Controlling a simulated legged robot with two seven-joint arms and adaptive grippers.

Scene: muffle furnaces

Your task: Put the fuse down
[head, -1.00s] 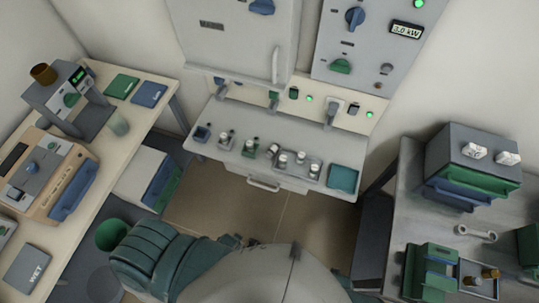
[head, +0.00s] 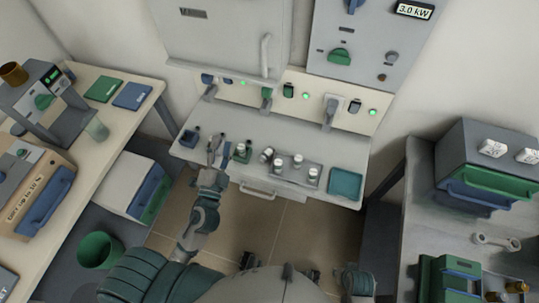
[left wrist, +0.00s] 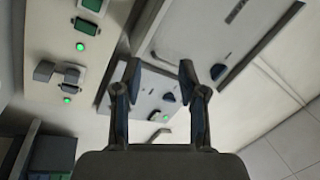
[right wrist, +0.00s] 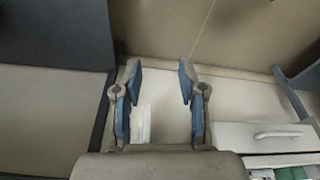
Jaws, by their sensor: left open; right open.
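Several small white-capped fuses are on the pale shelf (head: 225,178) below the wall panel. One fuse (head: 267,155) looks tilted, left of a grey tray (head: 307,183) where others (head: 297,161) stand upright. I cannot tell which fuse the task means. My left gripper (head: 217,145) is over the left part of the shelf, hiding part of what stands there. In the left wrist view its fingers (left wrist: 161,75) are apart with nothing held between them. In the right wrist view my right gripper (right wrist: 157,75) is open, over floor and pale furniture; a whitish patch shows between its fingers.
A teal tray (head: 345,184) is at the shelf's right end. A side table (head: 110,137) stands left, a grey bench (head: 417,205) right. A green bin (head: 99,250) is on the floor.

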